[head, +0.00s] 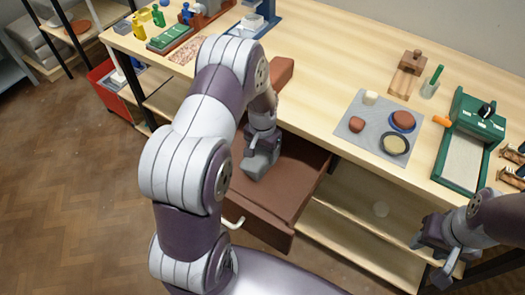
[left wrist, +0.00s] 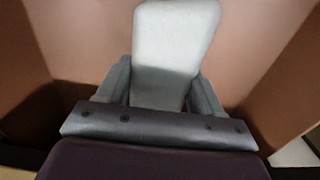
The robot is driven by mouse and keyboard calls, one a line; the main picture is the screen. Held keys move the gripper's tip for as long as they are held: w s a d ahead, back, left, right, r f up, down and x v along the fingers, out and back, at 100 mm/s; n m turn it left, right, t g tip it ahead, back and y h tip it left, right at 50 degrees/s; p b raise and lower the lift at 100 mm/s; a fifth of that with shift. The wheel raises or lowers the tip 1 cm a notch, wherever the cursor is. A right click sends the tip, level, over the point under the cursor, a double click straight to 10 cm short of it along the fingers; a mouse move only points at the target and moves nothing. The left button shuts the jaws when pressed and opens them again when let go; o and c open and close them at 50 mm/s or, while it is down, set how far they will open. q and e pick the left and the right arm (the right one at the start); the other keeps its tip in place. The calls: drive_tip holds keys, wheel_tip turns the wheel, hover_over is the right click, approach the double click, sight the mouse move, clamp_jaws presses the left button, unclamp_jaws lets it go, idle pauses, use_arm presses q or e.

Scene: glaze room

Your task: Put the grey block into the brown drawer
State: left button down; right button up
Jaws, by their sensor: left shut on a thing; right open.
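The brown drawer (head: 300,182) is pulled out below the table, with its front panel toward me. My left gripper (head: 259,152) points down into the drawer and is shut on the grey block (head: 256,166). In the left wrist view the pale grey block (left wrist: 175,45) stands between the two fingers of my left gripper (left wrist: 165,92), with brown drawer walls around it. I cannot tell whether the block touches the drawer floor. My right gripper (head: 440,256) is open and empty at the lower right, beside the table's front edge.
The wooden table (head: 310,75) runs above the drawer. A reddish-brown block (head: 282,72) lies on it near my left arm. A grey mat (head: 358,112) with several small items lies to the right, with a green-framed tray (head: 463,160) beyond. Open shelves (head: 345,225) lie below.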

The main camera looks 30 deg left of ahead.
sight(263, 154)
use_arm(q)
drive_tip(key=shift+c, duration=0.8)
unclamp_jaws()
drive_tip(key=shift+f, duration=0.1)
wheel_tip(263, 154, up, 13)
drive_tip(key=s+d+r, duration=0.1)
drive_tip(key=s+d, duration=0.3)
drive_tip(key=s, duration=0.2)
drive_tip(key=s+d+r+t, duration=0.1)
drive_tip(key=s+d+r, duration=0.1)
drive_tip(key=s+d, duration=0.2)
drive_tip(key=s, duration=0.3)
drive_tip(key=shift+s+n, duration=0.3)
